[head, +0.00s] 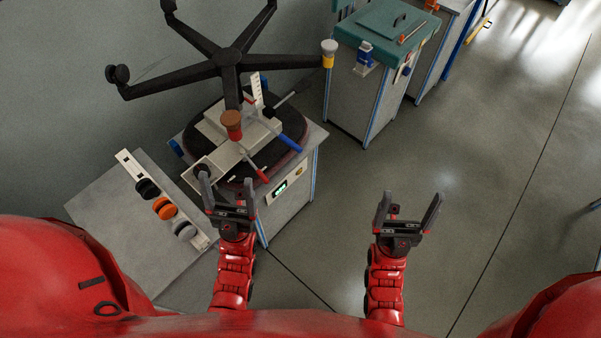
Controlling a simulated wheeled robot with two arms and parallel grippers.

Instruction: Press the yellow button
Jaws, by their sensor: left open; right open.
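A small yellow button (299,170) is on the front panel of the chair test machine (310,152), to the right of a small green-lit display (280,189). My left gripper (228,180) is open and empty, with its fingers pointing up in the picture. It appears in front of the machine's lower left part, left of the display and the button. Its distance from the panel is hard to tell. My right gripper (410,198) is open and empty above the floor, well to the right of the machine.
An upturned black chair base (229,58) with casters stands on the machine. Red and blue handles (288,143) stick out near its front edge. A grey table (95,195) with several round casters is at left. A teal-topped cabinet (360,100) stands behind. The floor at right is clear.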

